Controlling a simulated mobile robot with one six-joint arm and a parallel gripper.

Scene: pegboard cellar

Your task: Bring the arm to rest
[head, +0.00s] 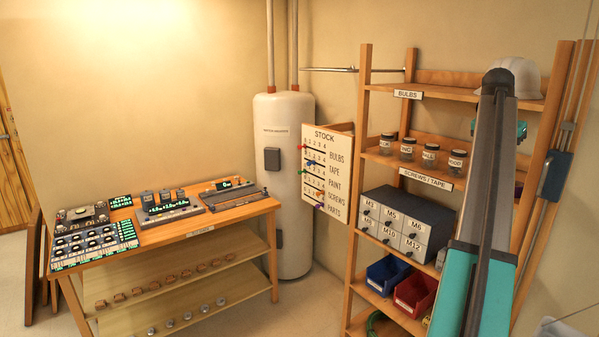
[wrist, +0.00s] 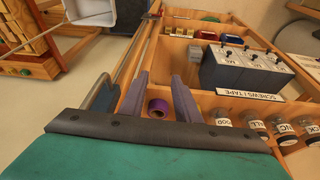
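My gripper (wrist: 157,82) shows in the wrist view as two grey-purple fingers, spread apart with a clear gap and nothing clamped between their tips. A purple roll (wrist: 158,108) with an orange-brown core is seen through the gap, seemingly beyond the fingers; its exact distance is unclear. In the head view my arm rises, raised, in front of the right side of the shelf unit (head: 362,150). The fingers cannot be made out there.
Jars (head: 430,156), a grey drawer cabinet (head: 410,222), a blue bin (head: 387,272) and a red bin (head: 415,293) fill the shelves close to my arm. A white helmet (head: 522,76) sits on top. A workbench (head: 215,222) stands left; a white tank (head: 290,235) stands behind.

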